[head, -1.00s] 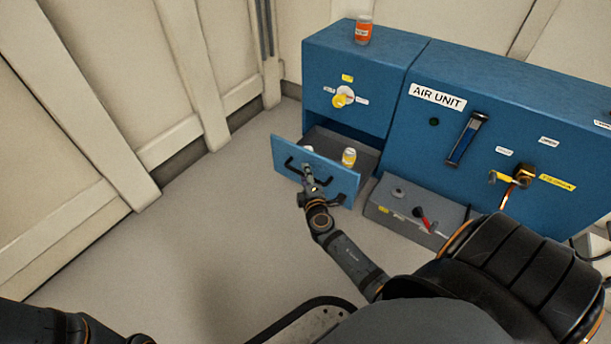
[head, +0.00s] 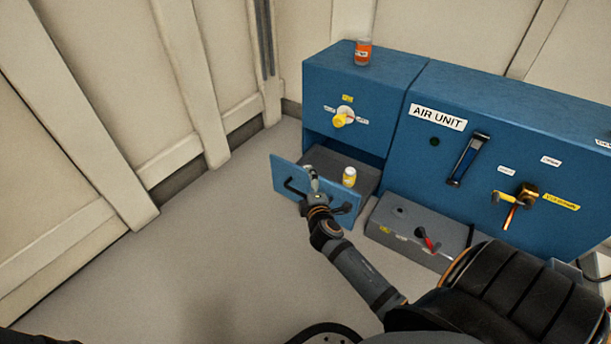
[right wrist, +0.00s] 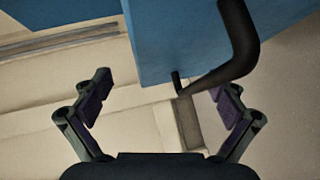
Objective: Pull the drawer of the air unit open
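The drawer (head: 283,178) of the blue air unit (head: 440,165) stands pulled out from under the left cabinet section, its interior showing. Its black handle (head: 292,188) is on the blue front panel, partly hidden by my right gripper (head: 313,178). In the right wrist view, the right gripper (right wrist: 162,88) has its fingers spread wide. The bent handle (right wrist: 240,50) shows there near the right finger, and nothing is pinched between the fingers. I cannot tell whether a finger touches it. My left gripper is not in view.
A yellow-labelled jar (head: 349,177) stands in the drawer. A grey box with a red-tipped lever (head: 425,238) sits right of the drawer. An orange jar (head: 363,52) stands on the cabinet top. The floor (head: 200,250) left of the drawer is clear.

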